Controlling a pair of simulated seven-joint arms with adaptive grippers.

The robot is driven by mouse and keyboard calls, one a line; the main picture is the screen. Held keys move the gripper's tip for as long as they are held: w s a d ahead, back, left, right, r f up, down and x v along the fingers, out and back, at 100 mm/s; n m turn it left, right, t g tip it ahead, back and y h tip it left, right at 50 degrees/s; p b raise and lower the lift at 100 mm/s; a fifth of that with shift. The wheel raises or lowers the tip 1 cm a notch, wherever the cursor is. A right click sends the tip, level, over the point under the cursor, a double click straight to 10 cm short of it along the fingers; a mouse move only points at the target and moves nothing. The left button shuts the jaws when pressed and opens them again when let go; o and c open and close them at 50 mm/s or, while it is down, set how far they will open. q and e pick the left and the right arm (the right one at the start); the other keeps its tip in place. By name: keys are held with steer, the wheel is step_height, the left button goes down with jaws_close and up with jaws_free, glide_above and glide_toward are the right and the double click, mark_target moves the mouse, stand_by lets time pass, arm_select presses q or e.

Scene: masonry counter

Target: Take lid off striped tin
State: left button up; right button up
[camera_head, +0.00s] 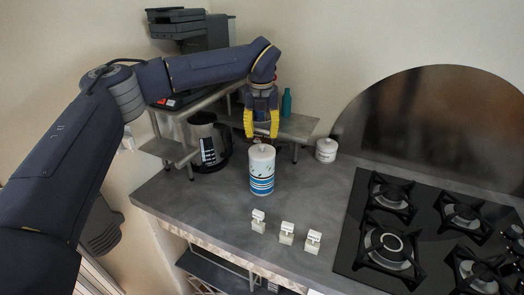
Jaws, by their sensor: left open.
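The striped tin (262,178) stands upright on the grey counter (200,207). It is white with blue and dark bands. Its white lid (262,151) sits on top, with a small knob in the middle. My left gripper (261,138) has yellow fingers pointing down, just above and behind the lid. The gripper is open, and its fingertips are close to the knob; I cannot tell whether they touch it. My right gripper is not in view.
Several small white blocks (287,232) stand in front of the tin. A gas hob (352,232) is at right. The counter left of the tin is clear.

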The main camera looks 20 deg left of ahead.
mark_target(262, 145)
arm_select(q)
steer(key=shift+w+f, duration=0.15)
steer(key=shift+f, duration=1.35)
steer(key=shift+w+f, duration=0.15)
steer(key=shift+f, duration=1.35)
jaws_close()
